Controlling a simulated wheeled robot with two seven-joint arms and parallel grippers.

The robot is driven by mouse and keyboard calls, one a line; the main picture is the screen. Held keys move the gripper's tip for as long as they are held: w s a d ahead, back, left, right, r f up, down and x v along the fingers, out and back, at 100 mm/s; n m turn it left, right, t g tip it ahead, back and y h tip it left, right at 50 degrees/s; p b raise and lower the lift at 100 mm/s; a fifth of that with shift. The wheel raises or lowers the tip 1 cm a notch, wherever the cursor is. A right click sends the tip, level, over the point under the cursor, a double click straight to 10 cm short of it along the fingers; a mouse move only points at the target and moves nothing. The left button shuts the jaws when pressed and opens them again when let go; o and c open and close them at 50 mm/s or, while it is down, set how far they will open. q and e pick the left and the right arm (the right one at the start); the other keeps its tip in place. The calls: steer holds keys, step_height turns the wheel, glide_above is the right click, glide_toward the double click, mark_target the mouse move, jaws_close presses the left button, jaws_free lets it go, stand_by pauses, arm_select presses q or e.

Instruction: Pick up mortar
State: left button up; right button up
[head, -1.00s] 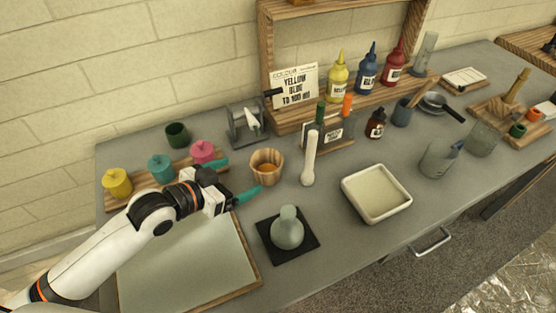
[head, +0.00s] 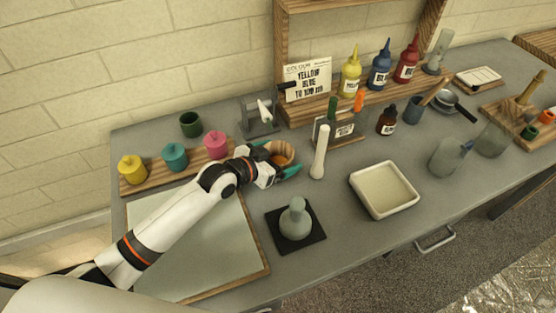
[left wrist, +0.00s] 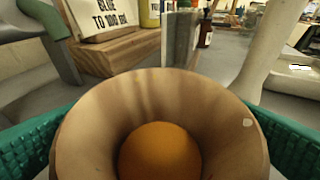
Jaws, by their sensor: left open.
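The mortar is a wooden bowl (head: 282,152) with orange powder inside, standing on the grey table in the head view. In the left wrist view the mortar (left wrist: 90,115) fills the lower middle, with the orange contents (left wrist: 160,152) at its bottom. My left gripper (head: 278,166) is open, its teal fingers on both sides of the mortar. In the left wrist view a teal finger shows at each side of the mortar; whether they touch it I cannot tell. A pale pestle-like stick (head: 319,152) stands just right of the mortar. My right gripper is not seen.
A metal stand (head: 262,122) is behind the mortar. Yellow, teal and pink (head: 216,146) pots stand on a wooden board at left.

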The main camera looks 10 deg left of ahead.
arm_select(q)
steer(key=shift+s, duration=0.1)
steer(key=shift+c, duration=0.3)
steer(key=c, duration=1.1)
